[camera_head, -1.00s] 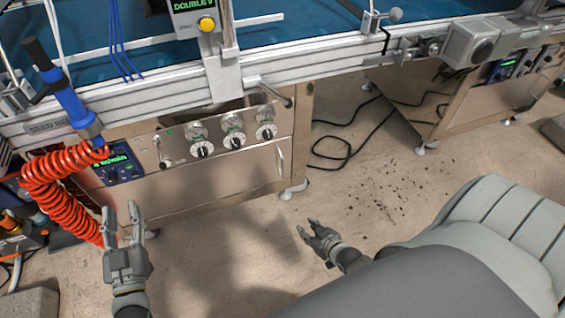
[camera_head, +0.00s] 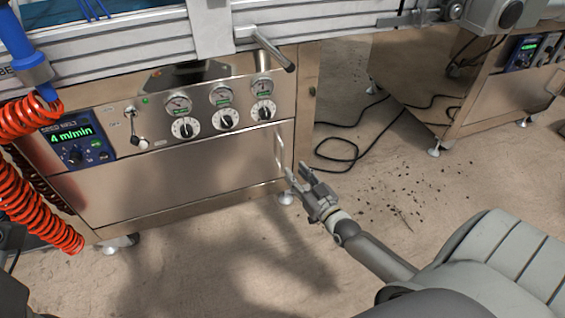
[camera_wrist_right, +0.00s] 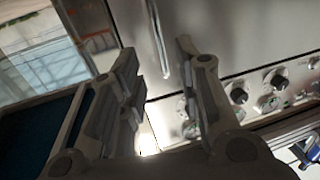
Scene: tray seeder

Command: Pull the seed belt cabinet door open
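The seed belt cabinet (camera_head: 165,185) is a shiny metal box under the white rail, with its door the plain lower panel, which looks closed. The upright bar handle (camera_head: 279,155) is at the door's right end; in the right wrist view the handle (camera_wrist_right: 158,40) runs between the directions of the two fingertips. My right gripper (camera_head: 297,180) is open and empty, just in front of the cabinet's lower right corner, near the handle's lower end. In the right wrist view the gripper (camera_wrist_right: 155,58) has its fingers spread, and I cannot tell any contact. My left gripper is not in view.
A blue control box (camera_head: 80,140) reading 4 m/min, gauges and knobs sit above the door. A red coiled hose (camera_head: 35,205) hangs at the left. A lever (camera_head: 275,50) juts out above. Black cables (camera_head: 350,155) lie on the floor. The floor before the door is clear.

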